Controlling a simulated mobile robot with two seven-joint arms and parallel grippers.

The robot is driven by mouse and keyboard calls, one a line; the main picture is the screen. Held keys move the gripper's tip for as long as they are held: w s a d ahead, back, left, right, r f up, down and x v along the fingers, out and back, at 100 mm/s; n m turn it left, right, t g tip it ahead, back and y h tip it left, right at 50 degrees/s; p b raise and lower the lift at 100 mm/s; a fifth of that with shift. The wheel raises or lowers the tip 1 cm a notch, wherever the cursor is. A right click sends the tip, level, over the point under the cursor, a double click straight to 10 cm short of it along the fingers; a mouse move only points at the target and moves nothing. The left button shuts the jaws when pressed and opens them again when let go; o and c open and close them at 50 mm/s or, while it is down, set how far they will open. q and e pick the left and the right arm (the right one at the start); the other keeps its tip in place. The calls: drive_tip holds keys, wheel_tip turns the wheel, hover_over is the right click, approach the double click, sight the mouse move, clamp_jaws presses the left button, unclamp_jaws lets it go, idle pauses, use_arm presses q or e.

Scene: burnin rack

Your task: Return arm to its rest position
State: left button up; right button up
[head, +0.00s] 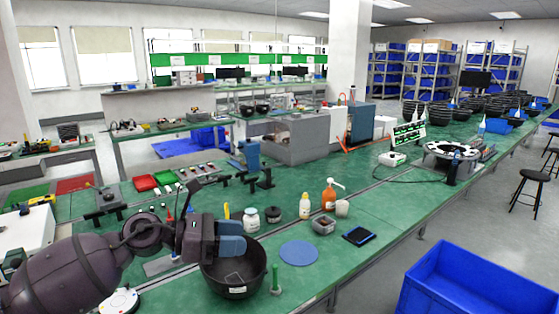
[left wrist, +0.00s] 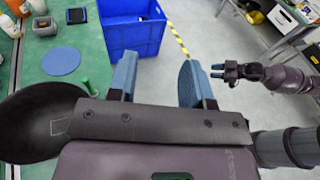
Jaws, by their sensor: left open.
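My left arm comes in from the left in the head view. Its left gripper (head: 231,247) is over the rim area of a black bowl (head: 240,287) on the green bench. In the left wrist view the two blue fingers of this gripper (left wrist: 157,84) stand wide apart, with nothing between them but floor. The black bowl (left wrist: 35,125) shows to the left of the fingers there. My right gripper (left wrist: 217,71) shows small at the right of the left wrist view, over the floor. Its blue fingertips are too small to tell whether they are apart.
A large blue crate (head: 476,283) stands on the floor beside the bench. A blue round mat (head: 299,252), a green post (head: 276,279), a dark tray (head: 359,236), an orange bottle (head: 329,195) and white jars (head: 251,220) are near the bowl. Stools (head: 530,190) stand at right.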

use_arm(q)
drive_tip(key=s+a+f+m+t+y, duration=0.2)
drive_tip(key=a+f+m+t+y, duration=0.6)
drive_tip(key=m, duration=0.7)
drive_tip(key=s+a+f+m+t+y, duration=0.2)
drive_tip(key=a+f+m+t+y, duration=0.25)
drive_tip(key=f+m, duration=0.7)
drive_tip(key=s+a+f+n+g+y, duration=0.1)
drive_tip(key=s+a+f+n+g, duration=0.1)
drive_tip(key=s+f, duration=0.5)
drive_tip(key=s+a+f+n+g+y, duration=0.2)
drive_tip(key=s+a+f, duration=0.2)
drive_tip(key=s+f, duration=0.4)
drive_tip(key=s, duration=0.6)
